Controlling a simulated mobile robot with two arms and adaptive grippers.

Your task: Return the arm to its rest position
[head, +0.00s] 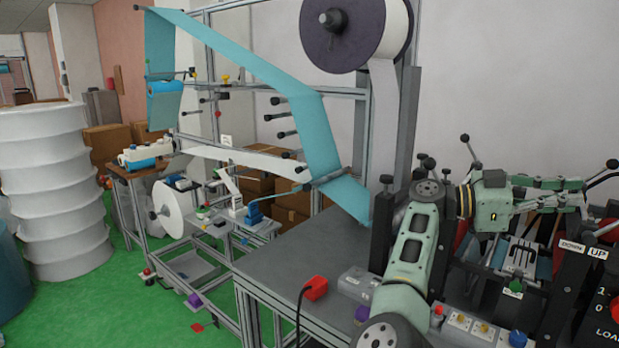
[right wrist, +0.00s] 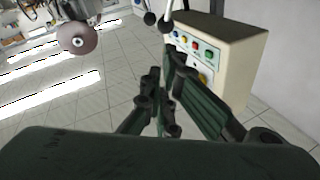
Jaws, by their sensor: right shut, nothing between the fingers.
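My right arm (head: 412,245) rises from the bottom of the head view and bends to the right at the top. My right gripper (head: 580,192) points right, in front of the machine's right-hand part. It also shows in the right wrist view (right wrist: 163,92), with its fingers together and nothing between them. My left arm and gripper are not in view.
A beige box with coloured buttons (right wrist: 215,60) stands beyond the fingers in the right wrist view. The black panel (head: 585,285) is below the gripper. The dark tabletop (head: 290,250) carries a red plug (head: 315,288). Blue fabric (head: 315,125) runs over the frame.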

